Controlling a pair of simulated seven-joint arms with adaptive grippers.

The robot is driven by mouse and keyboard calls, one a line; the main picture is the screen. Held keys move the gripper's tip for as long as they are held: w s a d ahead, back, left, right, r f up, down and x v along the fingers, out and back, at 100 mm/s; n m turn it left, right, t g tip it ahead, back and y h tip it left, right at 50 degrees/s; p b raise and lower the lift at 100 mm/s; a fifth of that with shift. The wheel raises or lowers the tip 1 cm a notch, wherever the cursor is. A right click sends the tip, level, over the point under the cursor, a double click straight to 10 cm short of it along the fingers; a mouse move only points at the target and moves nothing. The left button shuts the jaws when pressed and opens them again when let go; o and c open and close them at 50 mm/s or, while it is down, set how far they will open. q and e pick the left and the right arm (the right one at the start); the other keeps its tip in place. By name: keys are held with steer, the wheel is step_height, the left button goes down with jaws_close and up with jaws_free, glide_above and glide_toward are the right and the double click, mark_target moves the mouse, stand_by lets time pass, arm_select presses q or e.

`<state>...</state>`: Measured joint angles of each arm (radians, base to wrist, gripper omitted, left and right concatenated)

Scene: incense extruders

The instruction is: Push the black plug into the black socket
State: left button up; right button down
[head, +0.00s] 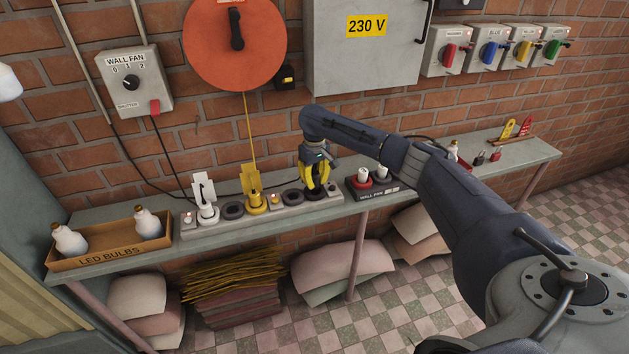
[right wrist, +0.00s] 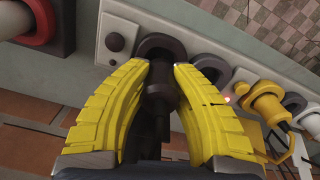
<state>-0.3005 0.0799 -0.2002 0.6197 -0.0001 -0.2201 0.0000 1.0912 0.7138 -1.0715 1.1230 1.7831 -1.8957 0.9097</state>
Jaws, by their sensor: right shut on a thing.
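My right gripper (head: 317,186) has yellow fingers and points down at the right end of a grey socket strip (head: 214,226). In the right wrist view its fingers (right wrist: 161,72) are closed around the black plug (right wrist: 160,94), with a dark cable trailing toward the palm. The plug's front end is at the round black socket (right wrist: 153,43) and overlaps its opening; how deep it sits I cannot tell. The fingers hide most of the plug in the head view, where the socket's dark rim (head: 315,196) shows below them. My left gripper is not in view.
A yellow plug (head: 255,203) and a white plug (head: 207,213) stand in the strip to the left. A box of LED bulbs (head: 111,247) is at the shelf's left end.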

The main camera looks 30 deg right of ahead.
steer(key=shift+f, duration=1.4)
stand_by(0.7)
steer(key=c, duration=1.1)
jaws_free()
steer(key=shift+c, duration=0.2)
